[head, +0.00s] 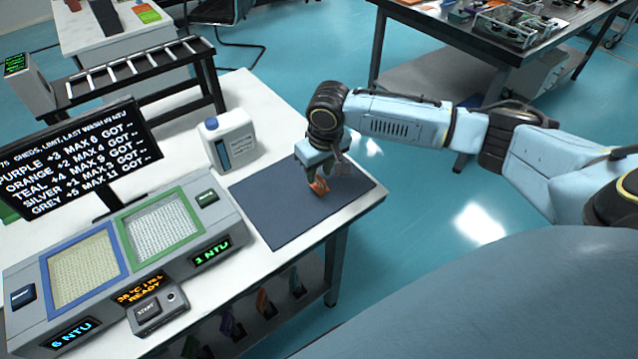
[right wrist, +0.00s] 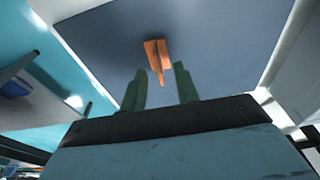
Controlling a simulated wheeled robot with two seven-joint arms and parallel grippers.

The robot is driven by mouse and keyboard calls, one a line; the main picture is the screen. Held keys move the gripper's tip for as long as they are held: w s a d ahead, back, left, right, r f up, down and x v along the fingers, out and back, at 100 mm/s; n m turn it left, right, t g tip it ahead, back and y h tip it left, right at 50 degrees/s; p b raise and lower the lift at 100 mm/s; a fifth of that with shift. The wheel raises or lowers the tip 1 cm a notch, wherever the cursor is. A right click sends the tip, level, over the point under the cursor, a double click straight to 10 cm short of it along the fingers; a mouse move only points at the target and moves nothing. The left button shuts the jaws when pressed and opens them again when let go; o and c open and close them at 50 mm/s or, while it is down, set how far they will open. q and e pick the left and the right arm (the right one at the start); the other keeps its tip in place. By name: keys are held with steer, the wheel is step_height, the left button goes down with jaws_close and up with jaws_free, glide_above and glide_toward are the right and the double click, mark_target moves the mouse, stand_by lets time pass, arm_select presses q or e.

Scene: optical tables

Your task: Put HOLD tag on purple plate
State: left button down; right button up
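An orange folded piece (head: 319,186), possibly the HOLD tag, is at the dark mat (head: 282,212) near the table's right corner. I cannot read any lettering on it. My right gripper (head: 318,178) is right over it, pointing down. In the right wrist view, its green fingers (right wrist: 159,80) are apart, with the narrow end of the orange piece (right wrist: 157,58) between them and gaps on both sides. A purplish piece (head: 228,323) shows in the dark under the table's front edge; I cannot tell whether it is the purple plate. My left gripper is not in view.
A two-well washing unit (head: 205,262) and a screen (head: 85,160) stand left of the mat. A white jug (head: 229,140) stands behind the mat. Orange (head: 266,303) and other coloured pieces show under the table edge. Most of the mat is clear.

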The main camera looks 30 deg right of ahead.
mark_target(319, 182)
steer(key=shift+w+f, duration=0.2)
steer(key=shift+f, duration=1.15)
jaws_close()
